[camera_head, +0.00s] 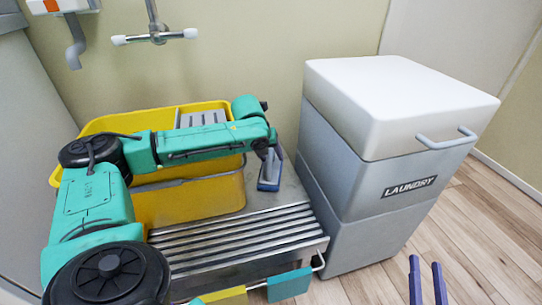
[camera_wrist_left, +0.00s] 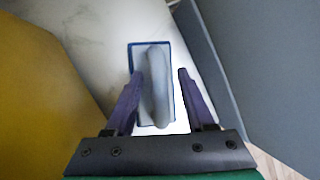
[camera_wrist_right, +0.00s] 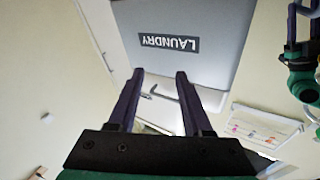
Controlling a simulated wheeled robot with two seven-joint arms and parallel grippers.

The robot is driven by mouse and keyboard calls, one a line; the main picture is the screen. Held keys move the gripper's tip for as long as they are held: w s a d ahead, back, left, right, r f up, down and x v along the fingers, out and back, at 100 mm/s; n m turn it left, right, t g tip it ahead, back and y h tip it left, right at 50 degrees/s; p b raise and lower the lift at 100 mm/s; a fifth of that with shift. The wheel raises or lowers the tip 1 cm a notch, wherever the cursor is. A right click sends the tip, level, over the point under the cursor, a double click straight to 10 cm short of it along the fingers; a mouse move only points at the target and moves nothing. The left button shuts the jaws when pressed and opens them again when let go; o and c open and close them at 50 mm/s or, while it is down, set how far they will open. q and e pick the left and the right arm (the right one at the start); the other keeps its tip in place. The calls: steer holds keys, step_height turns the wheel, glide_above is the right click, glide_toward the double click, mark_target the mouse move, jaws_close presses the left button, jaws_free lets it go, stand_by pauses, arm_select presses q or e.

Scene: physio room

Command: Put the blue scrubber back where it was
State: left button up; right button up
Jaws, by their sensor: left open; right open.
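The blue scrubber (camera_head: 269,180), with a blue base and a grey handle, sits on the metal ledge between the yellow bucket and the laundry bin. My left gripper (camera_head: 269,152) is directly over it. In the left wrist view the scrubber (camera_wrist_left: 154,60) shows between the fingers of my open left gripper (camera_wrist_left: 159,74); the left finger is close to the handle, and a gap shows on the right. I cannot tell whether it touches. My right gripper (camera_head: 427,260) is open and empty over the floor at lower right; its fingers also show in the right wrist view (camera_wrist_right: 159,74).
The yellow bucket (camera_head: 200,200) stands left of the scrubber, partly behind my left arm. The grey laundry bin (camera_head: 365,205) with a white lid (camera_head: 395,95) stands close on the right. A slatted metal grate (camera_head: 235,237) lies in front. A wall tap (camera_head: 156,36) is above. Floor at right is clear.

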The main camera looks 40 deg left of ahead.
arm_select(q)
steer(key=shift+p+v, duration=0.6)
steer(key=shift+v, duration=0.65)
steer(key=p+v, duration=0.4)
steer(key=v, duration=0.5)
arm_select(e)
steer(key=s+f+g+h, duration=0.1)
steer(key=s+f+g, duration=0.6)
steer(key=s+f, duration=0.4)
steer(key=shift+s+a+f, duration=0.15)
steer(key=shift+a+f, duration=0.3)
steer(key=shift+f, duration=0.45)
